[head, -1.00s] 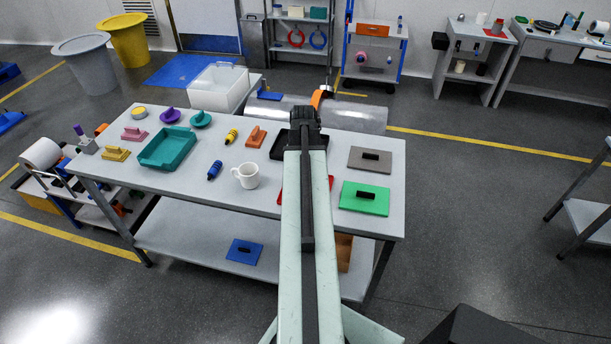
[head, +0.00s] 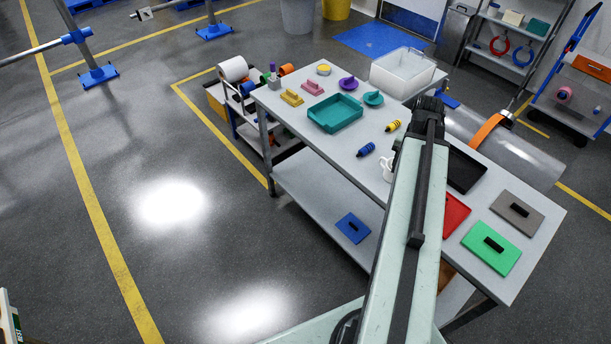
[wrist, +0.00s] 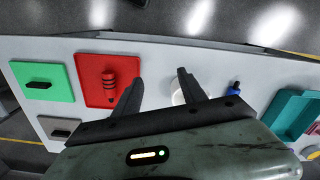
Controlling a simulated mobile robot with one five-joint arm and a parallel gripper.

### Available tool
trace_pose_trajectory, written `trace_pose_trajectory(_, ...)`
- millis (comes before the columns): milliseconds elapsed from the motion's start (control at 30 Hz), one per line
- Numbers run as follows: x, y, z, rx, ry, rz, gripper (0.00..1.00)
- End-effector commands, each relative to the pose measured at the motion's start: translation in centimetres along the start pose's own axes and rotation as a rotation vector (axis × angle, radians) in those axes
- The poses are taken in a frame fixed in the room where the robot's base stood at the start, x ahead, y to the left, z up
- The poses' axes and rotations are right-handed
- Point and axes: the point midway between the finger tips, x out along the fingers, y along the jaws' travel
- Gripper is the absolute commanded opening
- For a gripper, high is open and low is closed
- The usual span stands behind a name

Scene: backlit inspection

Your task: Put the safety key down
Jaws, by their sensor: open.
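A red piece with dark bands (wrist: 109,86), which may be the safety key, lies on a red board (wrist: 91,66) in the wrist view. The red board also shows in the head view (head: 455,212), partly behind my arm, which hides the red piece there. My gripper (wrist: 159,82) is open, with nothing held between its fingers. Its left finger is just right of the red piece, apparently apart from it. A white mug (wrist: 178,97) is partly hidden behind the right finger. In the head view my gripper's end is dark and its fingers cannot be made out.
A green board (head: 491,248) and a grey board (head: 517,212), each with a black block, lie at the table's right end. A black tray (head: 466,170) is beside my arm. A blue banded piece (head: 366,149), a yellow one (head: 393,126) and a teal tray (head: 335,113) lie left.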

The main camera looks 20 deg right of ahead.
Motion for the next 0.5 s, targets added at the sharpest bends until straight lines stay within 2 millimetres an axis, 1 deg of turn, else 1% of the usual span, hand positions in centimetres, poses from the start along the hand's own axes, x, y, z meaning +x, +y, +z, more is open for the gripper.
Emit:
trace_pose_trajectory(33,0.0,-5.2,2.1,-0.117,-0.001,0.000,0.49)
trace_pose_trajectory(67,0.0,-8.0,3.3,-0.186,-0.001,0.000,0.49)
trace_pose_trajectory(100,0.0,-11.6,5.2,-0.275,-0.001,0.000,0.49)
trace_pose_trajectory(167,0.0,-16.6,8.4,-0.410,-0.001,0.000,0.49)
trace_pose_trajectory(200,0.0,-19.6,10.8,-0.497,-0.001,0.000,0.49)
trace_pose_trajectory(233,0.0,-21.7,12.6,-0.561,-0.002,0.000,0.49)
trace_pose_trajectory(267,0.0,-23.6,14.4,-0.620,-0.002,0.000,0.49)
trace_pose_trajectory(300,0.0,-25.7,16.7,-0.694,-0.002,0.000,0.49)
trace_pose_trajectory(400,-0.1,-29.6,21.6,-0.840,-0.002,0.000,0.49)
trace_pose_trajectory(467,-0.1,-30.9,23.6,-0.896,-0.002,0.000,0.49)
trace_pose_trajectory(500,-0.1,-30.9,23.6,-0.923,-0.002,0.000,0.49)
